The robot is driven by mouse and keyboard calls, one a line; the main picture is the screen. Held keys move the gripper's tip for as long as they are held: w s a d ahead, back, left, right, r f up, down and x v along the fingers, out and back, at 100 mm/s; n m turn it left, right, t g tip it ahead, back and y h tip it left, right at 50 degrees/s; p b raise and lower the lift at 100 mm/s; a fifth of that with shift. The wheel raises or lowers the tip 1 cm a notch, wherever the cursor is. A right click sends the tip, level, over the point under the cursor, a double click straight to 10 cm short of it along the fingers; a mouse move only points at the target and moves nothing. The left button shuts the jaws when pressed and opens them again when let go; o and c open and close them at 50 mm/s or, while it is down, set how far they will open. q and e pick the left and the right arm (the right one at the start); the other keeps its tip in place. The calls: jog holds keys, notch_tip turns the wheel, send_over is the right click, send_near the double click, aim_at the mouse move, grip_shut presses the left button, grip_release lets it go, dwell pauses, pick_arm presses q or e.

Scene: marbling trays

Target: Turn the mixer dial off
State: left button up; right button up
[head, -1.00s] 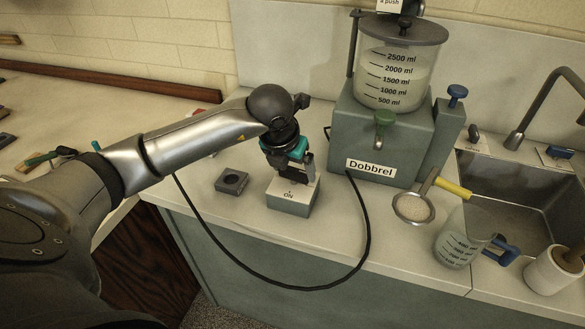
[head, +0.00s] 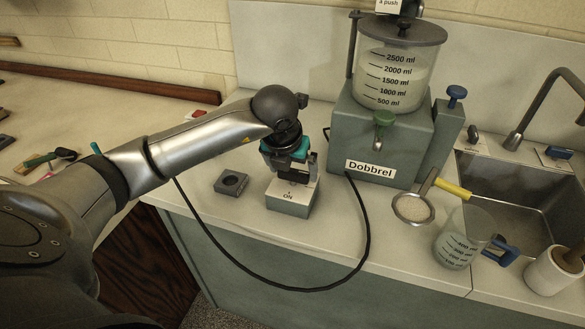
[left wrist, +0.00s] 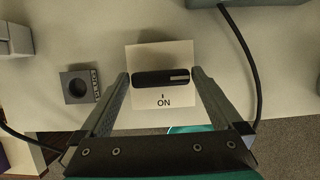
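The mixer dial is a long black bar (left wrist: 160,77) on the pale top of a grey box (head: 289,204). A light mark shows at its right end in the left wrist view, pointing sideways from the printed ON label and its tick. My left gripper (head: 291,172) is over the box, pointing down. In the left wrist view the left gripper's (left wrist: 160,76) fingers stand wide apart, one beyond each end of the bar, with slight gaps. In the head view the gripper mostly hides the dial. My right gripper is out of view.
The grey Dobbrel machine (head: 385,145) with its clear tank stands behind right. A small dark block with a round hole (head: 231,182) is left of the box. A black cable (head: 367,225) loops in front. A strainer (head: 412,208), jug (head: 455,250) and sink (head: 520,190) are right.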

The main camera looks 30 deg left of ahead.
pick_arm(q)
jog(key=shift+r, duration=0.1)
jog(key=p+v, duration=0.1)
jog(key=v, duration=1.4)
jog(key=shift+p, duration=0.3)
